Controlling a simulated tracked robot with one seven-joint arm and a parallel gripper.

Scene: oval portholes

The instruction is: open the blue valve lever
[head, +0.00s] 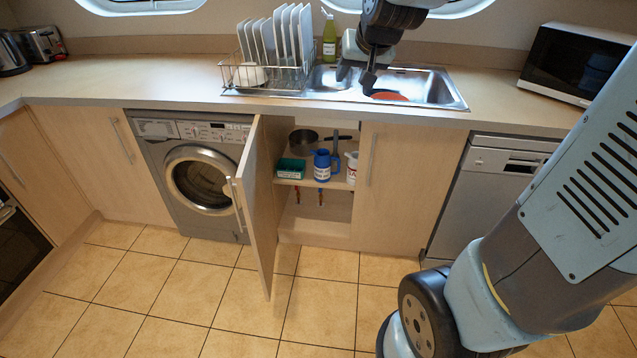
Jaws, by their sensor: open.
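The cabinet under the sink stands open, and two small pipe fittings show low inside it, a left one (295,194) and a right one (320,197). Both have reddish parts. They are too small for me to tell clearly which bears the blue lever or how it is turned. My gripper (357,77) is open and empty, pointing down over the sink (425,88). It is well above the fittings, with the counter between.
The cabinet door (258,195) swings out into the room. A dish rack (268,78) stands left of the sink. The tiled floor ahead is clear.

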